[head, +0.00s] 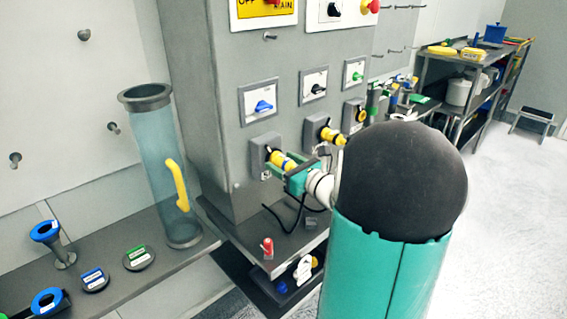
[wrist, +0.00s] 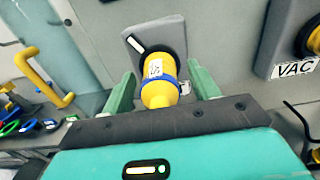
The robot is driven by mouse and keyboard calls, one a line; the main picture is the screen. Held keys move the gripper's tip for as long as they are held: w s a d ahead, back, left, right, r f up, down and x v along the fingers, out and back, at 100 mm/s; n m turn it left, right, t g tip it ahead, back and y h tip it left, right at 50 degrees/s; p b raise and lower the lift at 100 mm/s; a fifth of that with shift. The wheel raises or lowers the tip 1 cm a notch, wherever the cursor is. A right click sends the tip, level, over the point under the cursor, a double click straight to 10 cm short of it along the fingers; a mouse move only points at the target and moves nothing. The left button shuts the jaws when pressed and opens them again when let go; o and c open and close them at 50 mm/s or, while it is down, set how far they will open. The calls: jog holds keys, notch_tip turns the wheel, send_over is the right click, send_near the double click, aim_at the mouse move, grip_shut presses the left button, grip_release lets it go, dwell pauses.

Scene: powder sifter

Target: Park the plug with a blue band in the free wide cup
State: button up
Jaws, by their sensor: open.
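The yellow plug with a blue band (head: 282,160) sits in the leftmost grey wall socket of the cabinet, a label on its side. In the wrist view the plug (wrist: 158,85) points out of its socket plate, with the blue band near its outer end. My gripper (head: 293,170) is at the plug. In the wrist view my gripper (wrist: 163,88) is open, with one green finger on each side of the plug and gaps showing between. I cannot clearly make out a free wide cup in either view.
Another yellow plug (head: 330,134) sits in the socket to the right. A black cable (head: 286,216) hangs below. A red item (head: 268,247) stands on the cabinet's lower ledge.

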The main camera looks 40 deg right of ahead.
dwell(0.5)
jog(key=c, duration=1.3)
jog(key=s, duration=0.6)
dwell(0.6)
